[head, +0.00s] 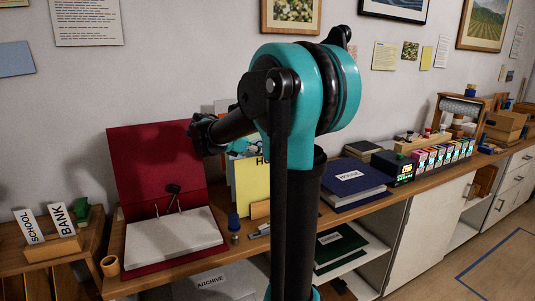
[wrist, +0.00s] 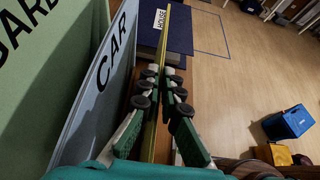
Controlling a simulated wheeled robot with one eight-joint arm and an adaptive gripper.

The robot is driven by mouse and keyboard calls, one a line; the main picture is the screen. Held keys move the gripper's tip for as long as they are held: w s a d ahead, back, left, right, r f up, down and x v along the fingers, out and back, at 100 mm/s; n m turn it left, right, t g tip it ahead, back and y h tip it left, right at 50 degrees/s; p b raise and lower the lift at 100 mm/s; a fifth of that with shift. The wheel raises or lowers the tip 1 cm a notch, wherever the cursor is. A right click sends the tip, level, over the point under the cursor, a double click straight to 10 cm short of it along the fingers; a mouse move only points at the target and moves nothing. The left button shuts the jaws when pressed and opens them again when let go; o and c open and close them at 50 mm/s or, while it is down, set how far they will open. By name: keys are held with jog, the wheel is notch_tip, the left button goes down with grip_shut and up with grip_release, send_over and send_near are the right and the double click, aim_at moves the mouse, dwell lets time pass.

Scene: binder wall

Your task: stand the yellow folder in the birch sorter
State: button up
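The yellow folder (head: 250,188) stands upright behind my arm in the head view, with part of a dark label showing. In the wrist view the yellow folder (wrist: 176,30) is edge-on, a thin strip running between the fingers. My gripper (wrist: 164,72) has its fingers close on both sides of it and looks shut on it. A light wooden piece (head: 260,209), perhaps part of the birch sorter, shows low beside the folder. My arm hides most of the sorter. In the wrist view a grey-blue CAR folder (wrist: 103,75) and a green folder (wrist: 40,80) stand left of the fingers.
A navy HOUSE binder (head: 352,182) lies right of my arm. An open red binder (head: 150,160) with white paper lies left. A small blue item (head: 233,222) stands near the counter's front.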

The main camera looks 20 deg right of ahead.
jog(key=o, duration=0.5)
jog(key=shift+a, duration=0.1)
jog(key=v, duration=1.2)
